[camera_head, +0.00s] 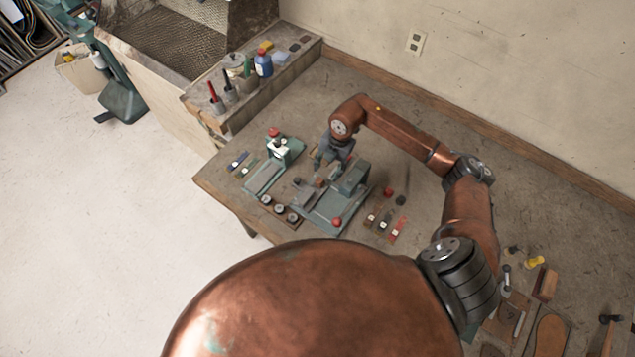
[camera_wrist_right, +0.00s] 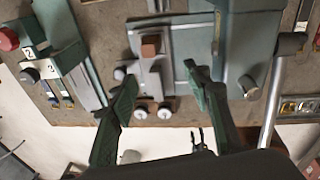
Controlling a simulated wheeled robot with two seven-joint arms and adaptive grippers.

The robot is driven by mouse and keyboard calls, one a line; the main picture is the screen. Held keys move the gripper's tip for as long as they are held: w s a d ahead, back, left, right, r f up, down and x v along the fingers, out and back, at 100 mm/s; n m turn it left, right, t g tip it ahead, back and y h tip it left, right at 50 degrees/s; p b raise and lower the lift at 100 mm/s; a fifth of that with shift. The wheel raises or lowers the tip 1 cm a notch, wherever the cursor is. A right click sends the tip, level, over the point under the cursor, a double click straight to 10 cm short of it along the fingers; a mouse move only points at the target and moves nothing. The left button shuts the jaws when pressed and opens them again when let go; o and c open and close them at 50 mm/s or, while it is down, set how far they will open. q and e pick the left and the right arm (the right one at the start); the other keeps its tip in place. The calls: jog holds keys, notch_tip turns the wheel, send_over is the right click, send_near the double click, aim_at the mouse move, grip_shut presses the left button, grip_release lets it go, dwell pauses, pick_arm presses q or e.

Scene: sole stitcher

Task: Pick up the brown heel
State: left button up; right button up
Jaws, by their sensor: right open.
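The brown heel (camera_wrist_right: 151,44) is a small brown block on a grey metal fixture (camera_wrist_right: 157,80) in the right wrist view. In the head view a small brown patch (camera_head: 320,183) shows just under my right gripper; I take it to be the same heel. My right gripper (camera_head: 325,162) is above the fixture on the bench. In the right wrist view its two green-grey fingers (camera_wrist_right: 160,76) are spread wide, with nothing between them touching either one. The heel appears beyond the fingertips, between their lines. My left gripper does not show.
A green device with a red knob (camera_head: 274,133) stands left of the fixture. Round pale-topped parts (camera_head: 279,209) lie along the bench's front edge. Coloured strips (camera_head: 397,229) lie to the right. A shelf holds a blue bottle (camera_head: 263,64) and cups at the back.

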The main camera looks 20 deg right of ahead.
aim_at(321, 180)
jog(key=f, duration=0.1)
jog(key=w+f+b, duration=0.1)
jog(key=f, duration=0.2)
jog(key=shift+w+a, duration=0.15)
jog(key=shift+w, duration=0.15)
jog(key=shift+f, duration=0.45)
jog(key=f, duration=0.1)
jog(key=f+p, duration=0.1)
jog(key=f, duration=0.1)
jog(key=w+f, duration=0.1)
jog(key=shift+a+f, duration=0.15)
jog(key=shift+a, duration=0.25)
jog(key=shift+f, duration=0.55)
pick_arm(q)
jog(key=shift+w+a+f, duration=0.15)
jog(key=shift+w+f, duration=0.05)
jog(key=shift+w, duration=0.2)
pick_arm(e)
jog(key=shift+c, duration=0.5)
grip_shut()
